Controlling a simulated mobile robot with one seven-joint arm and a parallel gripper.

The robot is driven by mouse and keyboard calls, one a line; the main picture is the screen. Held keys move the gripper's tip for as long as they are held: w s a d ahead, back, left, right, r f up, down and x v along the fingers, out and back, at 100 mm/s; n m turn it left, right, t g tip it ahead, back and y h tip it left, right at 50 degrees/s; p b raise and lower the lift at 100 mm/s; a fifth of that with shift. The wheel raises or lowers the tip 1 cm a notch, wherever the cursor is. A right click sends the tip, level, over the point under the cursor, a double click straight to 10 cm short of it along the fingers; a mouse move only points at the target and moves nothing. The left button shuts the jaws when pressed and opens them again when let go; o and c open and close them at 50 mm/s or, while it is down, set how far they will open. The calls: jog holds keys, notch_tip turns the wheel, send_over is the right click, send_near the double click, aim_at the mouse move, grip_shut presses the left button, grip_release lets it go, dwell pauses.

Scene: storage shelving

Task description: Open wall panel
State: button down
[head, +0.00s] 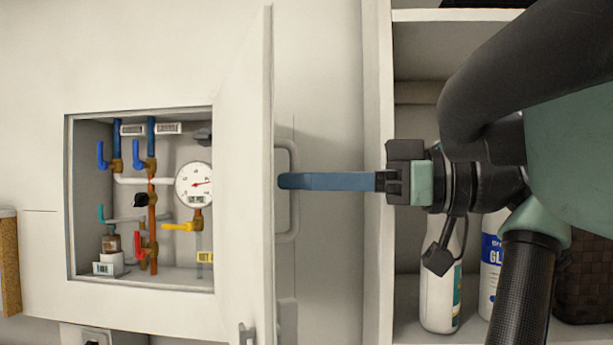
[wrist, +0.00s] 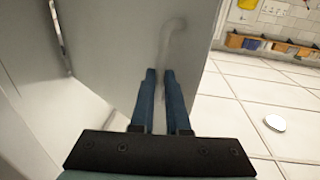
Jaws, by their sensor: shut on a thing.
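The white wall panel door (head: 243,190) stands swung out from the wall and is seen nearly edge-on in the head view. The recess (head: 90,200) behind it is exposed. The door's pale handle (head: 293,150) is on its right-hand face. My gripper (head: 283,181) reaches in from the right with its blue fingers at the handle and is shut on it. In the wrist view my gripper (wrist: 160,73) has its fingertips at the lower end of the handle (wrist: 168,40), against the grey door face (wrist: 120,40). The exact contact is hidden.
The recess holds pipes, colored valves and a round gauge (head: 194,185). A shelf unit (head: 378,230) with bottles (head: 440,300) stands right, close to my arm. The wrist view shows open tiled floor (wrist: 240,95) with a small white disc (wrist: 274,123).

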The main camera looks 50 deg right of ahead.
jog(key=shift+w, duration=0.3)
jog(key=c, duration=1.1)
grip_release()
jog(key=shift+w, duration=0.15)
jog(key=shift+o, duration=0.9)
jog(key=shift+w+d+f, duration=0.15)
jog(key=shift+w+f, duration=0.05)
jog(key=shift+w, duration=0.1)
jog(key=b+v, duration=0.5)
jog(key=v, duration=0.8)
jog(key=shift+s, duration=0.2)
